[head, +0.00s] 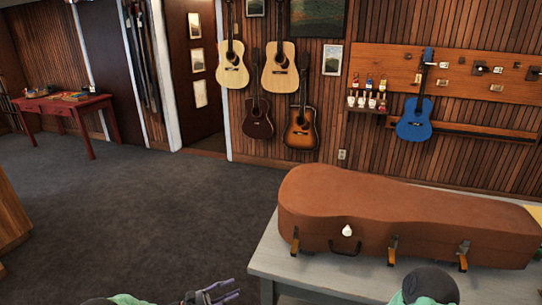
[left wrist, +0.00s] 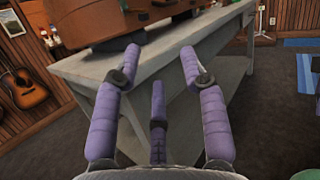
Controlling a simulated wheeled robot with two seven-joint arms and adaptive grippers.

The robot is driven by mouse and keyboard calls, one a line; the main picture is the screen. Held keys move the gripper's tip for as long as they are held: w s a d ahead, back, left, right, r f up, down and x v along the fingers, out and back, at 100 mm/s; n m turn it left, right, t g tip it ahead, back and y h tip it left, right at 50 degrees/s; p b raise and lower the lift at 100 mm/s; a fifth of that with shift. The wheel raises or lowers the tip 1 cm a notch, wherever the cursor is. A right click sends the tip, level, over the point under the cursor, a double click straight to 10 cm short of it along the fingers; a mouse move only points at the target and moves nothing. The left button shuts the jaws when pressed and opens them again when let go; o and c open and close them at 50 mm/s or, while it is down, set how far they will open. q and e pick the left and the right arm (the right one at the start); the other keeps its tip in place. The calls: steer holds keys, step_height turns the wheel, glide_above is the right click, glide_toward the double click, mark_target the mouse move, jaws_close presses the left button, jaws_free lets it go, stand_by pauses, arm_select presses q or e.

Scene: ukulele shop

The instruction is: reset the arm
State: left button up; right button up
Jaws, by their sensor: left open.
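My left gripper (head: 222,291) shows at the bottom of the head view, low and to the left of the grey table. Its purple fingers are open and empty; they also show in the left wrist view (left wrist: 160,75), spread apart with the table's side beyond them. At the bottom right of the head view a rounded green and dark part of my right arm (head: 428,286) shows. The right gripper itself is out of sight.
A brown guitar case (head: 400,215) lies closed on the grey table (head: 268,250), with a small white pick-like piece (head: 347,231) on its front. Guitars hang on the wood wall behind. A red table (head: 62,104) stands far left. The carpet (head: 150,210) between is clear.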

arm_select(q)
steer(key=s+d+f+m+g+y, duration=0.3)
steer(key=s+d+f+g, duration=0.1)
steer(key=s+f, duration=0.3)
steer(key=s+d+f+m+g+y, duration=0.3)
steer(key=s+f+g+y, duration=0.1)
steer(key=s+f, duration=0.4)
steer(key=s+a+f+m+t+y, duration=0.1)
steer(key=s+a+f+m+y, duration=0.1)
steer(key=s+m, duration=0.5)
steer(key=s+a+f+m+y, duration=0.1)
steer(key=s+f+m+y, duration=0.3)
steer(key=s+m+y, duration=0.3)
steer(key=shift+s+a+f+m+t, duration=0.25)
steer(key=shift+a+m+t, duration=0.15)
steer(key=shift+m, duration=0.4)
